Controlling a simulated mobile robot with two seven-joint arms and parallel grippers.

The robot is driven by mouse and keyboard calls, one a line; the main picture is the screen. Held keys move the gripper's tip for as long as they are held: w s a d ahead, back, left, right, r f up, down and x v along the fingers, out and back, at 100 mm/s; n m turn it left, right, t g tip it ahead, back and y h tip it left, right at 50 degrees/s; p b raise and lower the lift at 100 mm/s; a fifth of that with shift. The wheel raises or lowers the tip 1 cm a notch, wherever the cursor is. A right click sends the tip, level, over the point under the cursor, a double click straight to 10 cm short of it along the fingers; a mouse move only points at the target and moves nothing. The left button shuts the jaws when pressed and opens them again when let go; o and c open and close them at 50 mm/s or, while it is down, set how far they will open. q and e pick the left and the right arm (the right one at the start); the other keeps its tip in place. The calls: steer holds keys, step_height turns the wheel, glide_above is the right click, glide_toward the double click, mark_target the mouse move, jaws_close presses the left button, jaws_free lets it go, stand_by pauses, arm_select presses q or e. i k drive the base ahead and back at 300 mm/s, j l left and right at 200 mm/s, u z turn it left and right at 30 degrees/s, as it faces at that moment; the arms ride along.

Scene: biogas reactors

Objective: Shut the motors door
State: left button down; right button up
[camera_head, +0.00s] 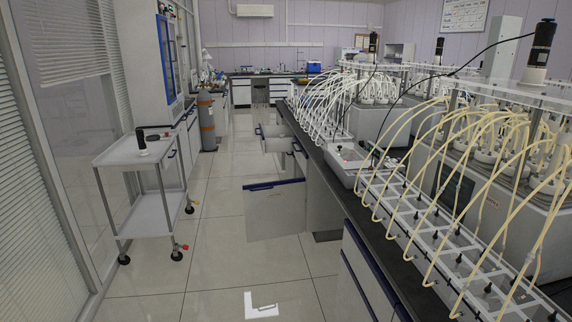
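A white cabinet door (275,212) with a dark blue strip along its top stands open, sticking out from the bench on the right into the aisle. Its broad face is toward me, and its right edge meets the bench cabinets. No label shows on it, so I cannot tell for certain that it is the motors door. What lies inside the cabinet behind it is hidden. Neither of my grippers is in view.
Beyond the door, a white drawer (273,143) is pulled out into the aisle. A white wheeled cart (125,152) stands at left, and a grey gas cylinder (207,122) farther back. The tiled floor (205,240) between is clear. Reactors with yellow tubes (500,130) fill the right bench.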

mark_target(274, 209)
steer(key=i+j+z, duration=0.1)
steer(key=i+j, duration=0.55)
steer(key=i, duration=0.15)
steer(key=i+j, duration=0.7)
steer(key=i+l+z, duration=0.1)
steer(key=i, duration=1.85)
